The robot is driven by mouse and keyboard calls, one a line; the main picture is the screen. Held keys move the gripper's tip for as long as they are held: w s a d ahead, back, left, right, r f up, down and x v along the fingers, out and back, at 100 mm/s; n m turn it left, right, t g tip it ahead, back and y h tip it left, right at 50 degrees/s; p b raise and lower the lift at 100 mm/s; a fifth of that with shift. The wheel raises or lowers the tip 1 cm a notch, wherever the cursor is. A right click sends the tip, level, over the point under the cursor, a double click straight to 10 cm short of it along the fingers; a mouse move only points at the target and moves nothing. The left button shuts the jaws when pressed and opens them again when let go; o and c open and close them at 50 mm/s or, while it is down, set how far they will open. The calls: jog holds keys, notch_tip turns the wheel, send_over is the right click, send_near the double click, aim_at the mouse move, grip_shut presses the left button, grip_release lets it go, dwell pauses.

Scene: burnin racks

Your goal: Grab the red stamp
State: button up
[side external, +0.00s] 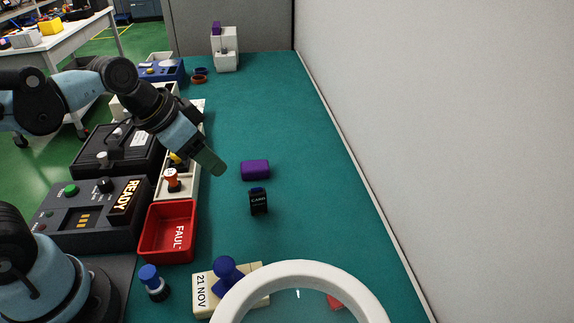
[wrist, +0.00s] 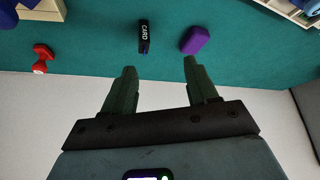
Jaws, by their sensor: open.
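A red stamp-like piece (wrist: 42,52) with a pale end shows at the left of the wrist view, by the mat's edge near the white wall. An orange-red stamp (side external: 172,180) with a pale base stands in the beige tray, close to my gripper's left. My gripper (side external: 209,162) is above the mat beside that tray. In the wrist view my gripper (wrist: 160,68) has its two fingers apart, with nothing between them.
A purple block (side external: 255,170) and a black CARD piece (side external: 258,200) lie on the teal mat. A red bin (side external: 150,232), blue-topped stamp (side external: 153,283) and 21 NOV block (side external: 203,290) stand left. The white ring (side external: 300,268) blocks the front.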

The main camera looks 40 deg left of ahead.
jog(key=w+d+f+m+g+h, duration=0.1)
jog(key=w+d+m+g+h, duration=0.4)
jog(key=d+m, duration=0.65)
jog(key=m+g+h, duration=0.4)
jog(key=m+g, duration=0.3)
jog(key=m, duration=0.7)
send_near(343, 278)
jog(key=x, duration=1.1)
jog(key=shift+f, duration=0.1)
jog(key=shift+c, duration=0.5)
grip_shut()
